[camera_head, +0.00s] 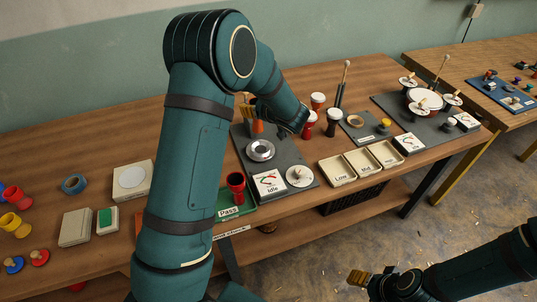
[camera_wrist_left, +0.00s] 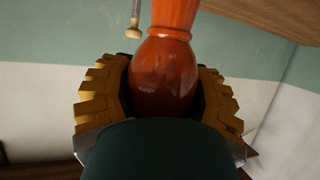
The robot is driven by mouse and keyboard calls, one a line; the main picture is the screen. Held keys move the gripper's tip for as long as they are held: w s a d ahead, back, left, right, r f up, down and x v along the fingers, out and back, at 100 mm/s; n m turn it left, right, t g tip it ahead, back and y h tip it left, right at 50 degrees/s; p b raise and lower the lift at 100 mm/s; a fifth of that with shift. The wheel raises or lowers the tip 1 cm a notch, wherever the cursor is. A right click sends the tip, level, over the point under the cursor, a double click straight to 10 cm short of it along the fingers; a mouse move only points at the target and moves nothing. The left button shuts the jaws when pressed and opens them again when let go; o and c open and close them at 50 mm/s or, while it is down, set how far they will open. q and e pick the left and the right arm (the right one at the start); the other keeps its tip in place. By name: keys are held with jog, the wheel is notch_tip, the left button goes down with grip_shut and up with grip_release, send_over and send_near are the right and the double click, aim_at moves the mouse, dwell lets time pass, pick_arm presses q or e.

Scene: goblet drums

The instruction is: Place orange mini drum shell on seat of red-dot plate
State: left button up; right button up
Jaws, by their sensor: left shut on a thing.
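My left gripper (camera_wrist_left: 160,95) is shut on the orange mini drum shell (camera_wrist_left: 165,75), with its yellow ridged fingers on both sides of the shell's rounded bowl. In the head view the shell (camera_head: 257,127) hangs below the gripper (camera_head: 250,113), over or near the back of a dark plate (camera_head: 238,143). That plate carries a silver ring-shaped seat (camera_head: 261,150). The arm partly hides this area. I cannot make out a red dot on any plate. My right gripper (camera_head: 361,279) is low at the front right, away from the table; its opening is unclear.
A green Pass tray (camera_head: 246,210) holds a red drum (camera_head: 236,185). White-topped drums (camera_head: 333,121) stand right of my left gripper. Sorting trays (camera_head: 337,171) line the front edge. Another dark plate (camera_head: 352,137) carries a wooden ring. Red, yellow and blue parts (camera_head: 14,224) lie far left.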

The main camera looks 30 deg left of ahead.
aim_at(262, 130)
pick_arm(q)
jog(key=shift+w+d+r, duration=0.1)
jog(key=shift+d+r, duration=0.15)
jog(key=shift+r, duration=0.1)
jog(key=shift+f, duration=0.4)
notch_tip(262, 130, down, 5)
jog(key=shift+f+b, duration=0.1)
jog(key=shift+b, duration=0.8)
jog(key=shift+f+b, duration=0.45)
jog(key=shift+f, duration=1.45)
pick_arm(e)
jog(key=shift+s+d+f, duration=0.1)
jog(key=shift+d+f, duration=0.1)
jog(key=shift+f, duration=0.55)
jog(key=shift+s+d+f, duration=0.1)
jog(key=shift+d+f, duration=0.1)
jog(key=shift+f, duration=0.5)
pick_arm(q)
jog(key=shift+f, duration=0.1)
jog(key=o, duration=1.2)
jog(key=shift+f, duration=0.1)
jog(key=shift+o, duration=0.2)
